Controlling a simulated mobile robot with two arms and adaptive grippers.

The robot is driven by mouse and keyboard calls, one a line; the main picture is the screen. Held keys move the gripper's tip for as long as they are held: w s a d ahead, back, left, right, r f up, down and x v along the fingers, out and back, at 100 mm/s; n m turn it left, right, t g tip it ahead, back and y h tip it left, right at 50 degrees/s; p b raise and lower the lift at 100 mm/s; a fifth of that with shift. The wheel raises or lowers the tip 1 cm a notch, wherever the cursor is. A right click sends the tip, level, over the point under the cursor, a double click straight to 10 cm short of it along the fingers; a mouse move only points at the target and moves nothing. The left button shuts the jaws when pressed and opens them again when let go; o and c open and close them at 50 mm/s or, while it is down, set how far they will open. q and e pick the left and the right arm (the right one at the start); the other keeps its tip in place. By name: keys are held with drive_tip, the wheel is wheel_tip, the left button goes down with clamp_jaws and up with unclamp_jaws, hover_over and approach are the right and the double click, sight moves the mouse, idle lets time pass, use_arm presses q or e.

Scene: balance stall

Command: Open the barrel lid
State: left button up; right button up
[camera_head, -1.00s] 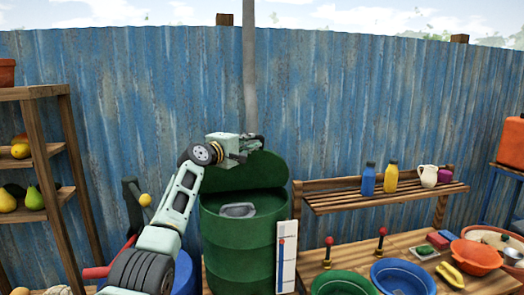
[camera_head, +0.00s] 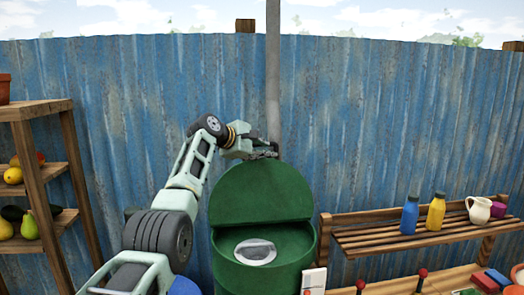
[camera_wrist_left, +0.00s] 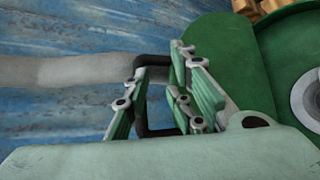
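The green barrel (camera_head: 262,277) stands in the middle of the head view. Its green lid (camera_head: 262,192) is raised and stands tilted up at the back of the rim, so the opening shows. In the left wrist view the lid (camera_wrist_left: 225,62) fills the upper middle. My left gripper (camera_head: 272,150) is at the lid's top edge. In the wrist view a dark U-shaped handle (camera_wrist_left: 141,98) passes between its fingers. A gap shows between the handle's bar and one finger, so the fingers look apart around it. My right gripper is out of view.
A grey round piece (camera_head: 255,252) shows inside the barrel's opening. A wall pipe (camera_head: 273,75) runs down behind the lid on the blue corrugated fence (camera_head: 400,110). A fruit shelf (camera_head: 45,190) stands left, a slatted shelf (camera_head: 430,235) with bottles right.

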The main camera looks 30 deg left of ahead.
use_arm(q)
drive_tip(key=shift+o, duration=0.4)
drive_tip(key=shift+s+d+r, duration=0.45)
drive_tip(key=shift+s+r, duration=0.1)
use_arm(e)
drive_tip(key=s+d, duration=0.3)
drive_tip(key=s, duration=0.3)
use_arm(q)
drive_tip(key=v, duration=1.1)
drive_tip(key=shift+s+a, duration=0.25)
drive_tip(key=shift+a, duration=0.1)
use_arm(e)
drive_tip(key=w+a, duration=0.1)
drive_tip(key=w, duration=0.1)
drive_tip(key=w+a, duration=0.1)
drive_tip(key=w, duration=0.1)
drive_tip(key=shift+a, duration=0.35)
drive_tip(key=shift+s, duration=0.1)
